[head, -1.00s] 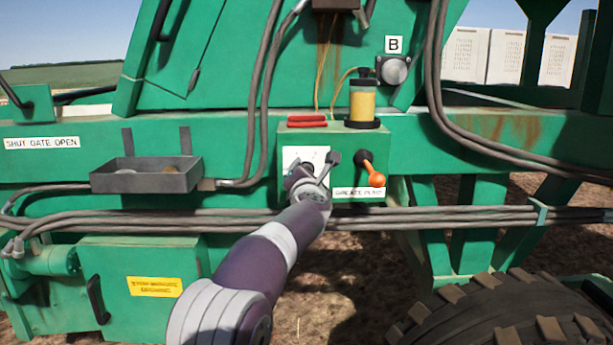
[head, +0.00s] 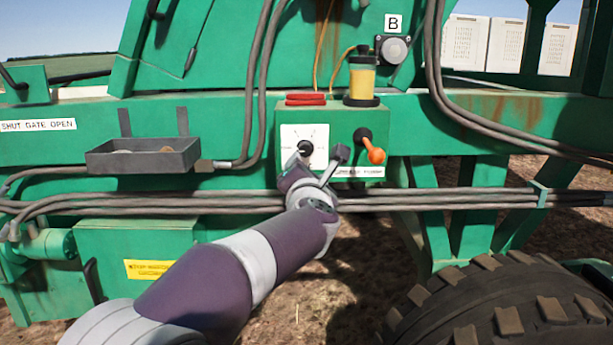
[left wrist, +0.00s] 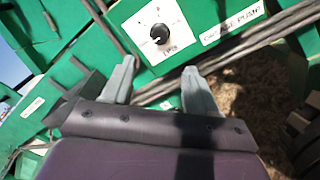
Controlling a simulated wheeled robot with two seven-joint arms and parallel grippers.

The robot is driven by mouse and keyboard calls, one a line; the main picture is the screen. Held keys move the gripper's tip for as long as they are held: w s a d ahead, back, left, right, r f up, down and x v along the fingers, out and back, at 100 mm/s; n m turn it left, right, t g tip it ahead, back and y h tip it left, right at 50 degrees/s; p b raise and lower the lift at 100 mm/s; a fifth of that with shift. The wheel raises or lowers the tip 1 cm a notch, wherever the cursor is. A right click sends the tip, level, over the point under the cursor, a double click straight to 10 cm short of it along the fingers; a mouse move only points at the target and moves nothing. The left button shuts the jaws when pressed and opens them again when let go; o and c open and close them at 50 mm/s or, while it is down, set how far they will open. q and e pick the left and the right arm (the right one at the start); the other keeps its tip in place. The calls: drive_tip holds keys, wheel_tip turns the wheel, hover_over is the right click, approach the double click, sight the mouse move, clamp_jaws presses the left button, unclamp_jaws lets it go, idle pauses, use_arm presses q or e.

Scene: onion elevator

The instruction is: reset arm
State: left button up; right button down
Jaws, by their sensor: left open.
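My left gripper (head: 322,163) reaches in from the lower left in the head view, just below and in front of the green control box. In the left wrist view its two grey fingers (left wrist: 157,88) stand apart with nothing between them. A black knob (head: 305,148) on a white dial plate sits on the box front, beyond the fingertips; it also shows in the left wrist view (left wrist: 160,33). The gripper is apart from the knob. My right gripper is in neither view.
An orange-tipped lever (head: 375,155) is right of the dial. Several hoses (head: 440,200) run across below the box. A grey tray (head: 145,155) hangs at left. A yellow grease reservoir (head: 361,80) stands on the box. A large tyre (head: 500,312) fills the lower right.

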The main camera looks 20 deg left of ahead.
use_arm(q)
drive_tip(key=s+d+f+m+g+h, duration=0.3)
drive_tip(key=d+f+m+h, duration=0.1)
drive_tip(key=f+m, duration=0.55)
drive_tip(key=s+d+f+m+g+h, duration=0.2)
drive_tip(key=d+f+m+g+h, duration=0.1)
drive_tip(key=f+m, duration=0.65)
drive_tip(key=s+a+f+m+g+y, duration=0.1)
drive_tip(key=s+a+f+m+g, duration=0.25)
drive_tip(key=s+f, duration=0.4)
drive_tip(key=s+a+f+m+g, duration=0.25)
drive_tip(key=s+f+m, duration=0.25)
drive_tip(key=s, duration=0.5)
drive_tip(key=s+a+f+m+g+y, duration=0.1)
drive_tip(key=s+a+f+m+g, duration=0.1)
drive_tip(key=s+f+m+g, duration=0.5)
wheel_tip(320, 180, up, 29)
drive_tip(key=s+n+t+p, duration=0.1)
drive_tip(key=n+t+p, duration=0.2)
drive_tip(key=p, duration=2.4)
drive_tip(key=shift+s+n+p, duration=0.3)
drive_tip(key=shift+n+p, duration=0.05)
drive_tip(key=shift+n, duration=0.1)
drive_tip(key=shift+f, duration=0.1)
